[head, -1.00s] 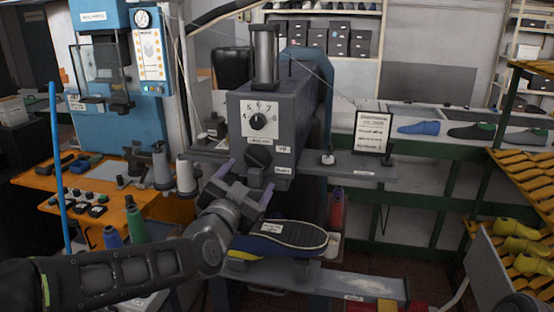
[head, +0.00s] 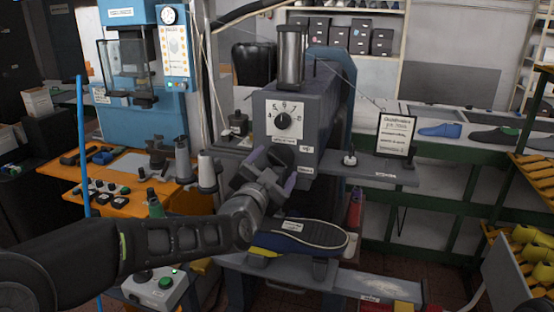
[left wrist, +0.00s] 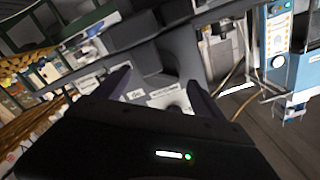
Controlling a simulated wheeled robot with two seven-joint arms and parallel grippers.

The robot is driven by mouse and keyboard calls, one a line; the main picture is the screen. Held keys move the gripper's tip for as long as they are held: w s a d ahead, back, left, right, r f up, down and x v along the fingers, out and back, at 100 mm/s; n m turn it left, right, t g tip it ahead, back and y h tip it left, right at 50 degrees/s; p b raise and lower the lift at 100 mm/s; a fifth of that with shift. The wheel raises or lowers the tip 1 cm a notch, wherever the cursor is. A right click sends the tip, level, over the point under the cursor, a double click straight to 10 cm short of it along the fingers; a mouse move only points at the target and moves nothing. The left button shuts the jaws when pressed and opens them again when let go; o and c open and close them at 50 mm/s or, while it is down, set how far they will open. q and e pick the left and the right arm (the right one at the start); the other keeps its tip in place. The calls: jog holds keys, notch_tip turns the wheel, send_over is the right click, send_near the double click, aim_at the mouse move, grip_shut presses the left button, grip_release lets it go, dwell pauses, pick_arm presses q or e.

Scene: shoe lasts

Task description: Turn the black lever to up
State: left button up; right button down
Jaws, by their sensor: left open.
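A grey machine (head: 325,100) stands at the centre of the head view. Its front has a white numbered panel with a black pointer knob (head: 282,121). Below that, a dark round part that looks like the black lever (head: 283,155) sits beside small white labels, one reading like "up" (head: 306,149). My left gripper (head: 275,168) is open in front of this part and hides much of it, so its setting and any contact cannot be told. In the left wrist view, the open fingers (left wrist: 163,95) frame the machine's dark front and white labels. My right gripper does not show.
A shoe sole (head: 303,234) lies on the machine below my gripper. A blue machine (head: 143,60) and an orange table (head: 120,195) with spools stand at left. A framed sign (head: 395,135) stands on a ledge at right. A control box (head: 158,287) sits low at left.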

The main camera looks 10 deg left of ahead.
aim_at(279, 159)
pick_arm(q)
jog(key=shift+w, duration=1.2)
jog(key=shift+d, duration=0.1)
jog(key=c, duration=1.4)
